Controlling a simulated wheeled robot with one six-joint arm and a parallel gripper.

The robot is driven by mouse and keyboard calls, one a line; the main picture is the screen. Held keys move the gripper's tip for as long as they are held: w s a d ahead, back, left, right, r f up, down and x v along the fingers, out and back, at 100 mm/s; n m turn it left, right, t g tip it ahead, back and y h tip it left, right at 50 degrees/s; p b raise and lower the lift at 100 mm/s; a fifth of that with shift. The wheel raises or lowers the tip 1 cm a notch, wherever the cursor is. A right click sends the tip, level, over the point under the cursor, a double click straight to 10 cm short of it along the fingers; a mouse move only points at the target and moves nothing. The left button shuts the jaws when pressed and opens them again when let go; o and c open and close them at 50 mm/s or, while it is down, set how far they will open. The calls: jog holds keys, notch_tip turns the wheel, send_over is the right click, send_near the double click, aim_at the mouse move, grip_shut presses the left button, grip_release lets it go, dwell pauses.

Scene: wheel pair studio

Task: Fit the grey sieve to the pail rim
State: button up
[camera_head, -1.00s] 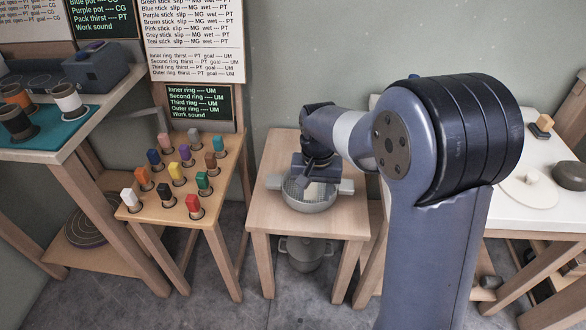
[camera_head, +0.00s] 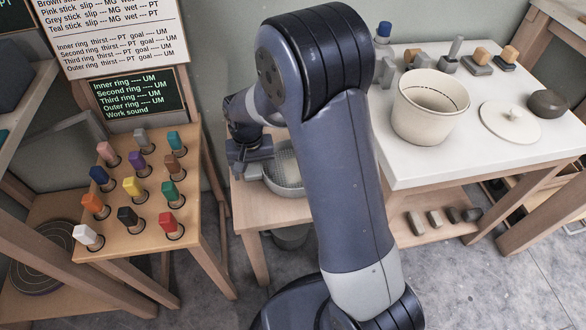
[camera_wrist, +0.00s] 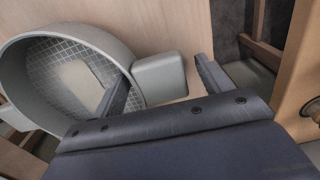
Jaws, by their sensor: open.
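The grey sieve (camera_head: 285,172) sits on the small wooden table, partly hidden behind my arm. In the wrist view the sieve (camera_wrist: 125,52) shows its round wall, mesh bottom and a blocky side handle (camera_wrist: 160,78). My gripper (camera_wrist: 162,76) is open, with one finger on each side of this handle in the picture; I cannot tell if they touch it. In the head view my gripper (camera_head: 247,160) is at the sieve's left side. The cream pail (camera_head: 430,108) stands upright and open on the white table at the right.
A white lid (camera_head: 510,122) and a dark round stone (camera_head: 548,103) lie right of the pail. Several small blocks stand behind it. A peg table (camera_head: 100,242) with coloured blocks is at the left. A grey vessel (camera_head: 290,238) is under the small table.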

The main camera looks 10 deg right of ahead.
jog(key=c, duration=1.3)
